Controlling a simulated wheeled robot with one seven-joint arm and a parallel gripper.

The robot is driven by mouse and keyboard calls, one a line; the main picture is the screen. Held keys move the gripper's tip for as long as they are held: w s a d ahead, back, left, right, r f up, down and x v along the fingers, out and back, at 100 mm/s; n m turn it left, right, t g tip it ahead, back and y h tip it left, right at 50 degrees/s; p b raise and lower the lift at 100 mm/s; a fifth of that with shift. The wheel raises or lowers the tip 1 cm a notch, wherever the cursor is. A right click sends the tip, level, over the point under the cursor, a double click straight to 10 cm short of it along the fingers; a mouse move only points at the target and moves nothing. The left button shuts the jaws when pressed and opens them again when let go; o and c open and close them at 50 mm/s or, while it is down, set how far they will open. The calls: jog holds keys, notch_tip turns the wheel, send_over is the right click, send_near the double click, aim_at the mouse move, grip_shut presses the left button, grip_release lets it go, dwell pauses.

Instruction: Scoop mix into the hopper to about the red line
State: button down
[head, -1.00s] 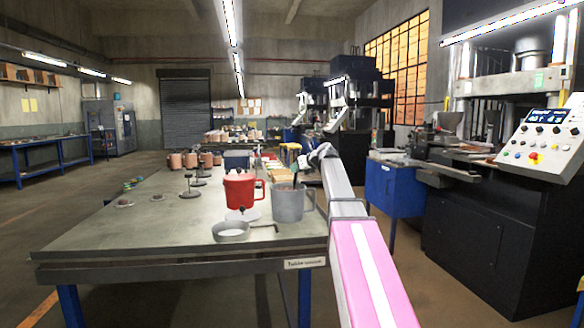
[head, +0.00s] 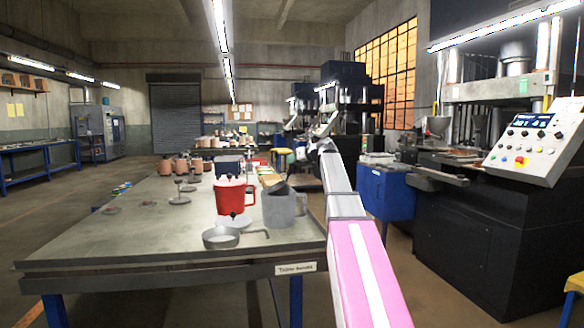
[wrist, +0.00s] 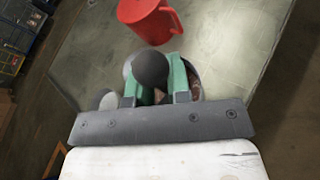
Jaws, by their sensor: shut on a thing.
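My gripper (wrist: 156,84) is shut on a dark scoop, its green-lined fingers on either side. The scoop's round dark part (wrist: 150,68) hides much of what lies below. In the head view the dark scoop (head: 278,188) is tilted at the mouth of a grey pot (head: 286,211) on the table. Brownish mix (wrist: 194,78) shows inside the pot in the wrist view. I cannot tell whether the scoop carries mix. A grey funnel-shaped hopper (head: 437,126) stands on the machine at the right; no red line can be made out.
A red mug (head: 231,200) stands left of the pot, also in the wrist view (wrist: 152,20). A blue cabinet (head: 386,190) stands between table and machine. The floor at left is clear.

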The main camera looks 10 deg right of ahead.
jog(key=shift+d+r+m+y, duration=0.15)
jog(key=shift+d+r, duration=0.15)
jog(key=shift+r, duration=0.45)
jog(key=shift+d+r+m+y, duration=0.15)
jog(key=shift+d+r, duration=0.1)
jog(key=shift+r, duration=0.5)
jog(key=shift+d+r+m+t+y, duration=0.3)
jog(key=shift+d+m+y, duration=0.2)
jog(key=shift+d, duration=0.5)
jog(key=shift+d+r+m+t+y, duration=0.15)
jog(key=shift+d+m+t+y, duration=0.3)
jog(key=shift+d, duration=0.55)
jog(key=c, duration=1.7)
grip_release()
grip_shut()
